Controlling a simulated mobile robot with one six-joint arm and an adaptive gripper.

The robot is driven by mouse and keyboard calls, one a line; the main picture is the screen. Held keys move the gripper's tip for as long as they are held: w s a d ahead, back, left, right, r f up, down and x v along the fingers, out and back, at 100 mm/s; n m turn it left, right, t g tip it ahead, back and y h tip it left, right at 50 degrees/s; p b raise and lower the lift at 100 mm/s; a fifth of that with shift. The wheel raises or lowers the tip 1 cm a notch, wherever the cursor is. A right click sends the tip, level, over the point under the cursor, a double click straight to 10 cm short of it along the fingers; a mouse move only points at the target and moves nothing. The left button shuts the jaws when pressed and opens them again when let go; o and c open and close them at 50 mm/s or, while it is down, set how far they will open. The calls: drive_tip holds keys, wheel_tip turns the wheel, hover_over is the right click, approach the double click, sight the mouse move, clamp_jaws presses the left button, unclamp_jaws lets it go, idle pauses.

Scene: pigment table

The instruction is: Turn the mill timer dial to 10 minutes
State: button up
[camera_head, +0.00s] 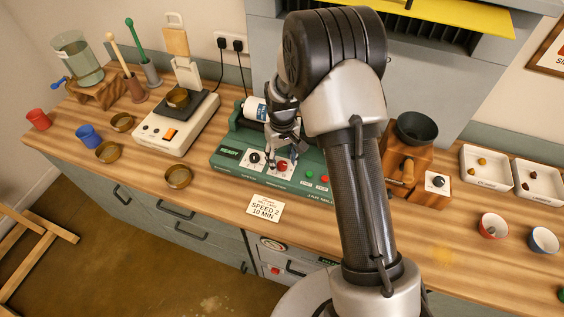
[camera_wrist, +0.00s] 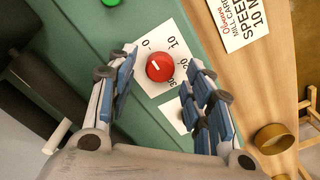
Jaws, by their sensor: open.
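The mill timer dial (camera_head: 282,166) is a red knob on the front panel of the green jar mill (camera_head: 225,155). In the wrist view the red dial (camera_wrist: 160,70) sits on a white plate with numbers including 0, 10 and 30. Its short white mark seems to point to the upper left, roughly on the 0 side; the exact reading is hard to tell. My gripper (camera_head: 281,152) is over the panel, pointing down. In the wrist view its open fingers (camera_wrist: 164,66) are on either side of the dial; I see no contact.
A black knob (camera_head: 254,158) is left of the dial, and green and red buttons (camera_head: 310,174) are to its right. A card (camera_head: 265,208) reading "SPEED 2 10 MIN" lies in front. A hotplate-like device (camera_head: 150,131) stands left, a wooden grinder (camera_head: 402,165) right.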

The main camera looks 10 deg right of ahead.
drive_tip(key=shift+f, duration=0.65)
drive_tip(key=shift+c, duration=0.4)
drive_tip(key=c, duration=1)
drive_tip(key=shift+m, duration=0.4)
drive_tip(key=m, duration=0.5)
drive_tip(key=shift+m, duration=0.3)
drive_tip(key=m, duration=0.5)
drive_tip(key=shift+m, duration=0.3)
